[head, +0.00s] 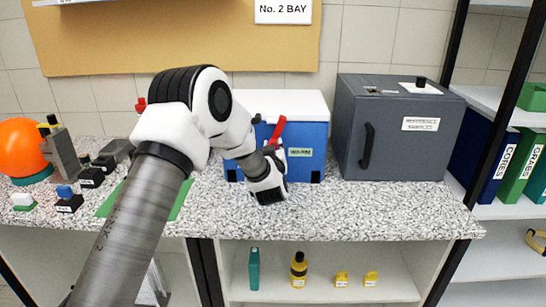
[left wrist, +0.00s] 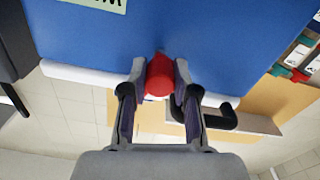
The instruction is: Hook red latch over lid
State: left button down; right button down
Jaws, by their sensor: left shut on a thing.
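A blue box (head: 308,138) with a white lid (head: 300,103) stands on the speckled counter. Its red latch (head: 278,130) sticks up at the front, slanted, with its top near the lid's front edge. My left gripper (head: 270,147) is at the box front, partly hidden by its own wrist. In the left wrist view, its two fingers are shut on the red latch (left wrist: 159,82), one on each side. The blue front (left wrist: 215,35) and the white lid edge (left wrist: 85,74) show behind it, upside down. Whether the latch touches the lid is unclear. My right gripper is not in view.
A dark grey cabinet (head: 390,140) stands close to the box's right. An orange ball (head: 20,147) and several small blocks lie at the left. The counter (head: 350,205) in front of the box is clear. Bottles (head: 299,270) stand on the shelf below.

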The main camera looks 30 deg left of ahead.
pick_arm(q)
jog(key=n+b, duration=0.3)
jog(key=shift+w+r, duration=0.1)
jog(key=shift+r, duration=0.2)
jog(key=shift+r+n+b, duration=0.2)
jog(key=shift+n+b, duration=0.25)
jog(key=shift+n, duration=0.25)
jog(key=c, duration=0.9)
grip_release()
jog(key=shift+w, duration=0.1)
jog(key=shift+w+a+f, duration=0.15)
jog(key=shift+f, duration=0.2)
jog(key=v, duration=1.2)
jog(key=shift+f, duration=0.15)
